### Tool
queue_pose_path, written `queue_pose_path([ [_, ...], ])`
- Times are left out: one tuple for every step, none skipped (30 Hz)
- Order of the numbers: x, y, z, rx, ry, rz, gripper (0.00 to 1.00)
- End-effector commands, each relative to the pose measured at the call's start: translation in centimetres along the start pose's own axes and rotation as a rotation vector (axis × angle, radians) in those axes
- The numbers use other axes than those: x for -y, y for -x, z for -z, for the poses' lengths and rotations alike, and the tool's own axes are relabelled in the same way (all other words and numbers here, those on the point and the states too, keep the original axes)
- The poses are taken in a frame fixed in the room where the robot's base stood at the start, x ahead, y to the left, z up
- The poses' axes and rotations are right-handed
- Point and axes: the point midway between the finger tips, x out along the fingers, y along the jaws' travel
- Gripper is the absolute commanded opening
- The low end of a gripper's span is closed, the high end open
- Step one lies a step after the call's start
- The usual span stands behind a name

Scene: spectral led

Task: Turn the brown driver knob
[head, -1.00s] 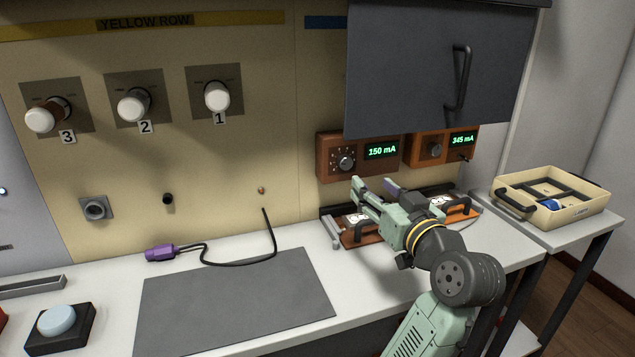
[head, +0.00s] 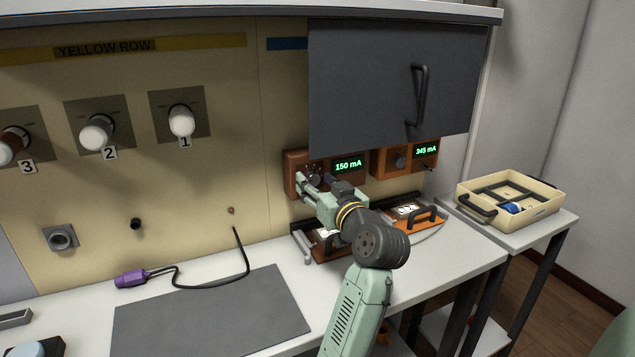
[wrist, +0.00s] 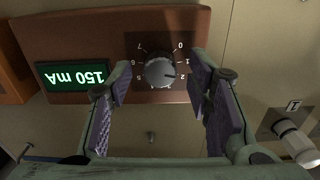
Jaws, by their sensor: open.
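The brown driver box (head: 293,164) is fixed on the wall under the grey cabinet door, and its green display (head: 348,165) reads 150 mA. In the wrist view its grey knob (wrist: 160,72) sits on a dark numbered dial, upside down, with the white pointer mark near 2. My gripper (head: 311,184) is in front of this box, with its purple-padded fingers open. In the wrist view the knob lies ahead, between the two fingertips (wrist: 162,82), and I see no contact. In the head view the gripper partly hides the knob.
A second, orange-brown driver (head: 375,162) reading 345 mA is to the right. Boards with black handles (head: 423,217) lie on the bench below. The grey cabinet door (head: 385,85) hangs above. A beige tray (head: 545,205) stands at the right. A purple plug (head: 131,278) lies near the grey mat (head: 210,318).

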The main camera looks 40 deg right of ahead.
Motion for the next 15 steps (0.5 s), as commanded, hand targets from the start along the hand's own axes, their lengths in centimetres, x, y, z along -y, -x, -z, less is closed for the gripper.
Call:
queue_pose_path([
  [0.01,-0.01,-0.01,0.0,0.0,0.0,0.46],
  [0.01,0.0,-0.01,0.0,0.0,0.0,0.46],
  [0.01,0.0,0.0,0.0,0.0,0.0,0.46],
  [0.02,0.0,0.0,0.0,0.0,0.0,0.46],
  [0.02,0.01,0.0,0.0,0.0,0.0,0.45],
  [0.02,0.01,0.0,0.0,0.0,0.0,0.42],
  [0.02,0.01,0.0,0.0,0.0,0.001,0.4],
  [0.02,0.01,0.0,0.0,0.0,0.001,0.38],
  [0.02,0.02,0.0,0.0,0.0,0.001,0.35],
  [0.02,0.02,0.0,0.0,0.0,0.001,0.34],
  [0.02,0.02,0.0,0.0,0.0,0.001,0.32],
  [0.02,0.02,0.01,0.0,0.0,0.001,0.29],
  [0.02,0.02,0.0,0.0,0.0,0.001,0.27],
  [0.02,0.02,0.01,0.0,0.0,0.001,0.25],
  [0.02,0.02,0.01,0.0,-0.001,0.001,0.22],
])
